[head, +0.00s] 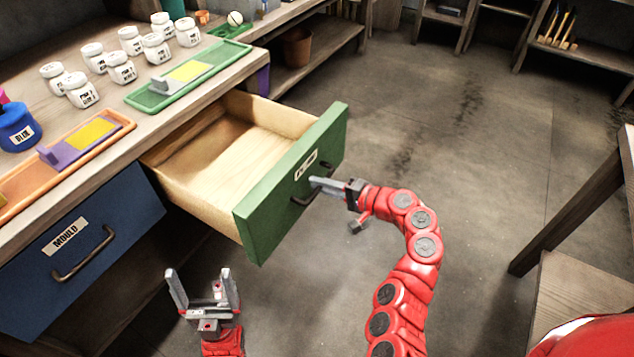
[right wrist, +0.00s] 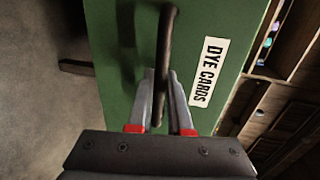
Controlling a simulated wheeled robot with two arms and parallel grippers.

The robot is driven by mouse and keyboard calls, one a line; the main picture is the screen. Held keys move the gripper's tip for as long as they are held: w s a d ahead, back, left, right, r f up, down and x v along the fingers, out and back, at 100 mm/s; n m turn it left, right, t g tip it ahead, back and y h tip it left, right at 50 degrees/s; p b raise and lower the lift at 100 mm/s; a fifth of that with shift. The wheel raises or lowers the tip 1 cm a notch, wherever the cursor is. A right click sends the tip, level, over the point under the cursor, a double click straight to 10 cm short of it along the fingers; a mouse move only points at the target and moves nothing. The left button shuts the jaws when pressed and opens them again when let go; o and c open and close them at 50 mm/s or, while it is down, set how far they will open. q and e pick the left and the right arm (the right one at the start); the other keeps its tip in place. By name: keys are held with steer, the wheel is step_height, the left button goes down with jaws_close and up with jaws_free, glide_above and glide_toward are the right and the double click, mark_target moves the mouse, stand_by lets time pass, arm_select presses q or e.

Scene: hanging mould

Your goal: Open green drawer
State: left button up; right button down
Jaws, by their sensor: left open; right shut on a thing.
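The green drawer (head: 290,185) is pulled well out of the workbench, and its bare wooden inside shows empty. Its front carries a dark handle and a white label, which reads "DYE CARDS" in the right wrist view (right wrist: 207,72). My right gripper (head: 318,187) is shut on the dark handle (right wrist: 167,50), with one finger on each side of it in the right wrist view. My left gripper (head: 203,285) is open and empty, low in front of the bench, left of the green drawer and apart from it.
A closed blue drawer (head: 80,245) labelled "MOULD" is at the left. On the bench stand several white jars (head: 122,67), a green tray (head: 188,75), an orange tray (head: 65,160) and a blue pot (head: 17,127). The floor (head: 450,130) right of the drawer is clear.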

steer(key=c, duration=0.8)
jaws_free()
steer(key=shift+c, duration=0.2)
steer(key=p+v, duration=0.3)
steer(key=v, duration=1.4)
steer(key=shift+d, duration=0.25)
steer(key=shift+s, duration=0.1)
